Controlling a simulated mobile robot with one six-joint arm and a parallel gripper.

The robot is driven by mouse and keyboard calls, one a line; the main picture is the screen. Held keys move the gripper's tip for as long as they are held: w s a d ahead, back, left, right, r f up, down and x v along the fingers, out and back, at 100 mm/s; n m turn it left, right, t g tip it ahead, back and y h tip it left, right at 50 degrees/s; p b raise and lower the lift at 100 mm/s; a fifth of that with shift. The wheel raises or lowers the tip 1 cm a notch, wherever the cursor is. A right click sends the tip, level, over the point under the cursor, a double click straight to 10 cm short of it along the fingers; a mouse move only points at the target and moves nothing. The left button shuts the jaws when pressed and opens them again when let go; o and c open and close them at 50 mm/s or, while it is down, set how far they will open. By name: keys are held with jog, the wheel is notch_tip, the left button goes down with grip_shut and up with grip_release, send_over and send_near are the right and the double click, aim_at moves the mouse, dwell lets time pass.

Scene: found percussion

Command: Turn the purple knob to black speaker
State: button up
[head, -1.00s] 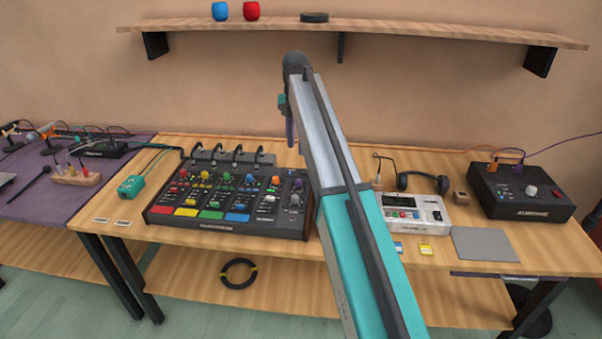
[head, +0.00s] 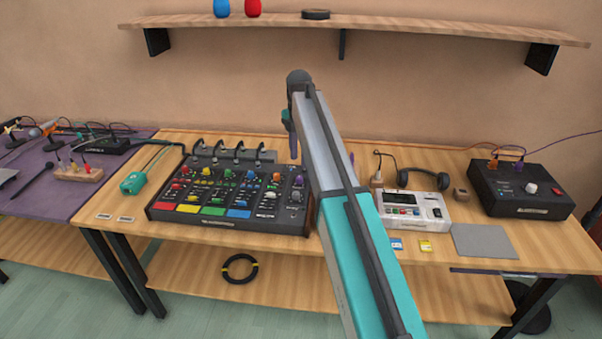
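The purple knob (head: 299,181) sits at the upper right of the black mixer (head: 232,216), below an orange knob. Its pointer direction is too small to read. My gripper (head: 292,140) hangs at the far end of my raised teal and grey arm, above the mixer's back right and apart from the knob. One purple finger shows left of the arm and a small purple piece shows right of it; the rest is hidden.
A white device (head: 412,210), headphones (head: 424,181) and a grey pad (head: 484,242) lie right of my arm. A teal box (head: 139,182) lies left of the mixer. A wall shelf (head: 400,29) with two cups runs above. Cables rise behind the mixer.

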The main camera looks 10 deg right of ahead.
aim_at(300, 177)
jog(key=shift+f+p, duration=0.45)
jog(key=shift+f, duration=3.4)
grip_shut()
